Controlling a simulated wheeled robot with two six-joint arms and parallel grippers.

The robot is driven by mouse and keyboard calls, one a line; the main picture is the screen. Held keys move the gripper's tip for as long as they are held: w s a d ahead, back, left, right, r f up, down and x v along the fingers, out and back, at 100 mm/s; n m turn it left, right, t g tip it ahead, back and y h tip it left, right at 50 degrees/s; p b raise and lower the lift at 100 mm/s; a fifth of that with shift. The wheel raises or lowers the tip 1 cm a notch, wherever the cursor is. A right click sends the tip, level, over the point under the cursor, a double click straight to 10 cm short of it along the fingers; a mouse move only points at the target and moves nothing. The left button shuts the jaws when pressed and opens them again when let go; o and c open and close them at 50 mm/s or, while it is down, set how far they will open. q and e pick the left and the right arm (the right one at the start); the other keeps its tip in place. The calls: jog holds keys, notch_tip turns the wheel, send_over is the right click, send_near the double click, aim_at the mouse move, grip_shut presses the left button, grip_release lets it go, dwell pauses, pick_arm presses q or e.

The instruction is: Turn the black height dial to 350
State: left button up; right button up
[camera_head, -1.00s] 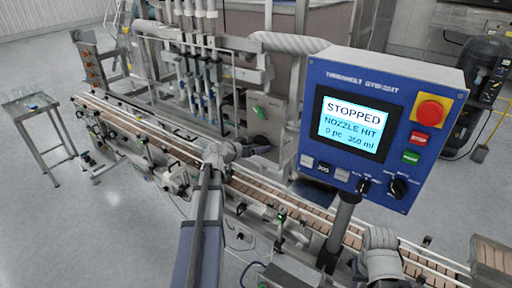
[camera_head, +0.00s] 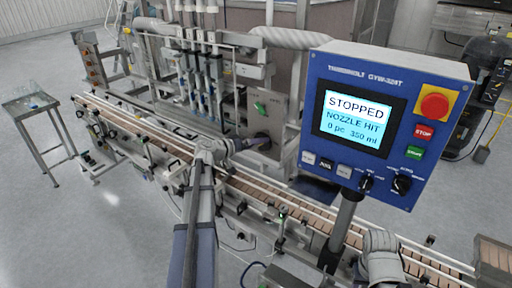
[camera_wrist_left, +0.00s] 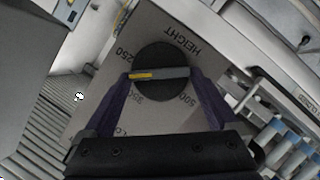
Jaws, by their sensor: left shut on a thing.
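The black height dial (camera_wrist_left: 160,85) is a round disc on a grey plate in the left wrist view. It has a grey grip bar with a yellow mark at its left end. The yellow end points left, between the printed 250 and 350. The 500 is at the lower right. My left gripper (camera_wrist_left: 161,75) is shut on the bar, one finger at each end. In the head view my left gripper (camera_head: 240,144) reaches the dial (camera_head: 263,137) on the machine's grey panel. My right wrist shows at the lower right; its gripper is not visible.
The blue control panel (camera_head: 330,67) stands at the right; its screen (camera_head: 355,121) reads STOPPED, NOZZLE HIT, 0 pc, 350 ml. The conveyor (camera_head: 285,200) runs below my left arm. Filler tubes stand behind it. A small table (camera_head: 32,103) is at the far left.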

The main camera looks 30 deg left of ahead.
pick_arm(q)
jog(key=n+h+b, duration=0.1)
jog(key=n, duration=0.1)
jog(key=f+n+h+b, duration=0.1)
jog(key=n+b, duration=0.1)
jog(key=shift+a+t, duration=0.2)
jog(key=shift+t, duration=0.2)
jog(key=shift+n+t+h+b, duration=0.3)
jog(key=shift+n+h+b, duration=0.2)
jog(key=shift+n+b, duration=0.45)
jog(key=shift+r, duration=0.1)
jog(key=o, duration=1)
jog(key=v, duration=0.7)
jog(key=shift+s+a, duration=0.15)
jog(key=shift+s, duration=0.2)
